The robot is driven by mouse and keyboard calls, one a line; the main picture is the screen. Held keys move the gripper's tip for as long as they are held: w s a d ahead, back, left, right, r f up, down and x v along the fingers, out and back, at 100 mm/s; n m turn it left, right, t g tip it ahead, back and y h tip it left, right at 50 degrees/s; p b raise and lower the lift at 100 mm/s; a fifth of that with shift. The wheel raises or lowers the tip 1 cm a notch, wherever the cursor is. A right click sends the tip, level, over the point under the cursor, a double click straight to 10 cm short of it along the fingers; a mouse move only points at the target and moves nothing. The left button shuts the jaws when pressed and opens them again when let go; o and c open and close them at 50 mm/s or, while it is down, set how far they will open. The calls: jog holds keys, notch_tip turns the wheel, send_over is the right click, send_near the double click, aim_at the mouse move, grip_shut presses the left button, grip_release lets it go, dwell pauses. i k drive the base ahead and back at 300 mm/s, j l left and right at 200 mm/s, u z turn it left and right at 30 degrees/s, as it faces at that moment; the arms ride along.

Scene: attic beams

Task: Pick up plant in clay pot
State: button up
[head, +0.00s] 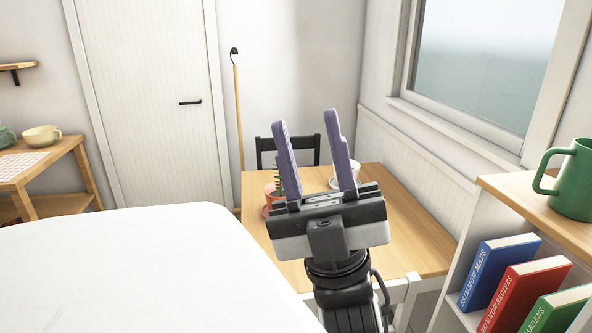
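A clay pot (270,198) with a green plant stands on the wooden table, on the table's left side. My gripper's base and left finger hide part of the pot and the plant. My gripper (305,120) has two purple fingers that point up in the picture. The fingers are wide apart with nothing between them, so it is open and empty. In the picture it overlaps the table and covers the pot's right side. I cannot tell how far it is from the pot.
The wooden table (412,238) has a white cup or pot (352,170) behind my right finger. A dark chair (304,144) stands behind it. A shelf (525,190) with a green mug (572,185) and books is at right. A white surface (130,265) fills the lower left.

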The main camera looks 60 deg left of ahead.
aim_at(274, 191)
jog(key=i+u, duration=0.5)
jog(key=k+u, duration=0.1)
jog(key=u, duration=1.45)
